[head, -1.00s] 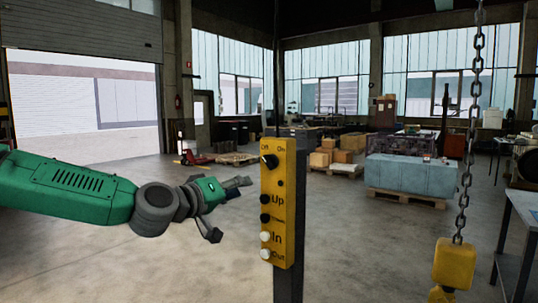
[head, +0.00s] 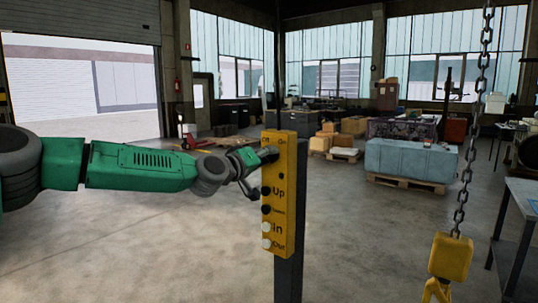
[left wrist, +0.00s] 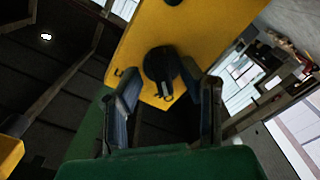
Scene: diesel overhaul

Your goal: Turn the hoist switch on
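The yellow hoist control box (head: 284,215) hangs upright in the middle of the head view, with "On" lettered at its upper right. My left gripper (head: 262,160) reaches in from the left to its upper part and largely hides the switch there. In the left wrist view, the black rotary switch knob (left wrist: 161,64) lies between the fingertips of my left gripper (left wrist: 160,76), on the yellow face (left wrist: 195,30). The fingers are apart, one on each side of the knob. The right finger looks close to it; contact cannot be told. My right gripper is not in view.
A dark post (head: 289,270) stands behind the control box. A chain (head: 464,180) with a yellow hoist block (head: 451,257) hangs at the right. A metal table (head: 522,215) stands at the right edge. The floor on the left is clear.

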